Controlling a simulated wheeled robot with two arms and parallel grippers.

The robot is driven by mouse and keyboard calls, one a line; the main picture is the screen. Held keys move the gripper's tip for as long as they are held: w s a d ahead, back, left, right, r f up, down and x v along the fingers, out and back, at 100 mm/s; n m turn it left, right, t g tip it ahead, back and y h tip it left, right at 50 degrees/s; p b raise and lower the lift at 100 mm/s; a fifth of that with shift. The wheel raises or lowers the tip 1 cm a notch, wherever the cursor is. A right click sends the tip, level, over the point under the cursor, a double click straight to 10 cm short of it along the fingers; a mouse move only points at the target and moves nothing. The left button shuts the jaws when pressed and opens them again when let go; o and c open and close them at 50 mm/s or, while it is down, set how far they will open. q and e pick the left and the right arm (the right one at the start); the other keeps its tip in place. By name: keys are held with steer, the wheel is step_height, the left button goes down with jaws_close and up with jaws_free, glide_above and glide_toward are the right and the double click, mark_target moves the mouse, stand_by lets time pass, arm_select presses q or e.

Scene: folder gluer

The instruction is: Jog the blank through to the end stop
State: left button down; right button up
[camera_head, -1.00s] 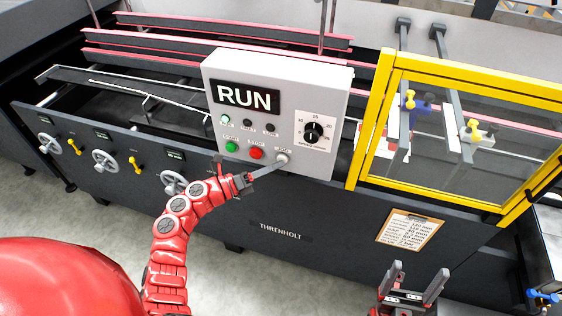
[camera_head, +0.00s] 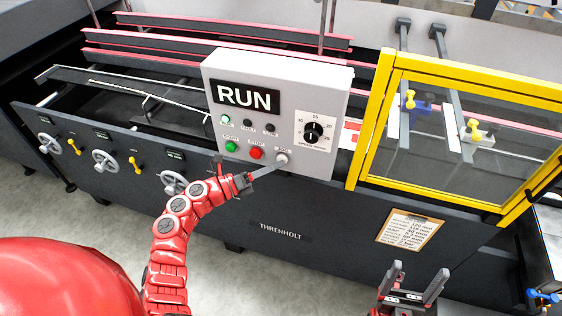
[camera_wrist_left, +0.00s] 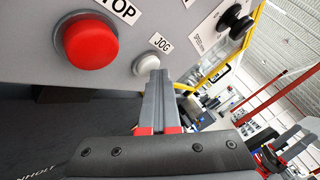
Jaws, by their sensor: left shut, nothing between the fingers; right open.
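The grey control box (camera_head: 230,68) shows RUN on its display. Its pale JOG button (camera_head: 282,159) sits at the lower right, and it also shows in the left wrist view (camera_wrist_left: 145,63). My left gripper (camera_head: 276,165) is shut and empty, its tips at the JOG button; in the left wrist view the fingers (camera_wrist_left: 158,85) meet the button's lower edge. A red and white piece (camera_head: 352,128), likely the blank, shows between the box and the yellow guard, mostly hidden. My right gripper (camera_head: 413,280) is open and empty at the bottom. The end stop cannot be made out.
The red STOP button (camera_head: 256,153) and green START button (camera_head: 231,146) are close left of JOG. A speed dial (camera_head: 313,132) is above right. The yellow-framed guard (camera_head: 368,130) stands right of the box. A clipboard (camera_head: 409,229) hangs on the front panel.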

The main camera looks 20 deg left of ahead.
arm_select(q)
steer(key=shift+s, duration=0.1)
stand_by(0.8)
steer(key=shift+s, duration=0.8)
steer(key=s, duration=0.5)
steer(key=shift+a+b, duration=0.1)
steer(key=shift+b, duration=0.2)
